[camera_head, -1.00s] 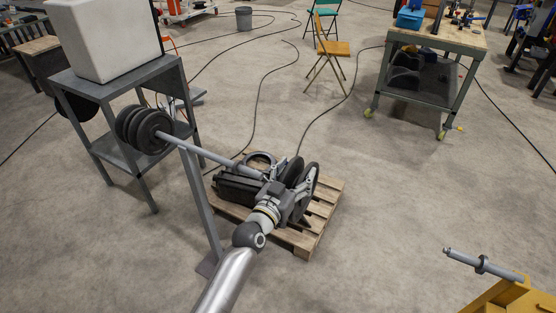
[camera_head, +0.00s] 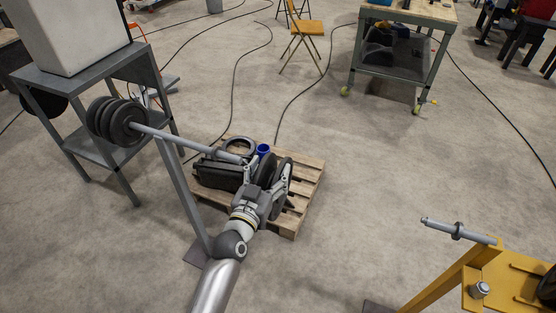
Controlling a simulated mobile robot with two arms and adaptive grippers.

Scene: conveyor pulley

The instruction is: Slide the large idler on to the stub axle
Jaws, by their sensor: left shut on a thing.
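My left gripper (camera_head: 276,180) is over the pallet, its fingers shut on a dark, disc-shaped wheel (camera_head: 267,172), which I take to be the large idler. The gripper and wrist hide part of this wheel, and I cannot tell whether it touches the pallet. The stub axle (camera_head: 440,226) is a grey, stepped shaft with a collar. It points left from the top of a yellow stand (camera_head: 455,278) at the lower right, well apart from the gripper. My right gripper is not in view.
The wooden pallet (camera_head: 310,185) also bears a dark block (camera_head: 213,176), a ring (camera_head: 240,147) and a blue item (camera_head: 263,150). A long bar with several dark discs (camera_head: 127,123) stands on a grey post at left. Bare floor lies between pallet and yellow stand.

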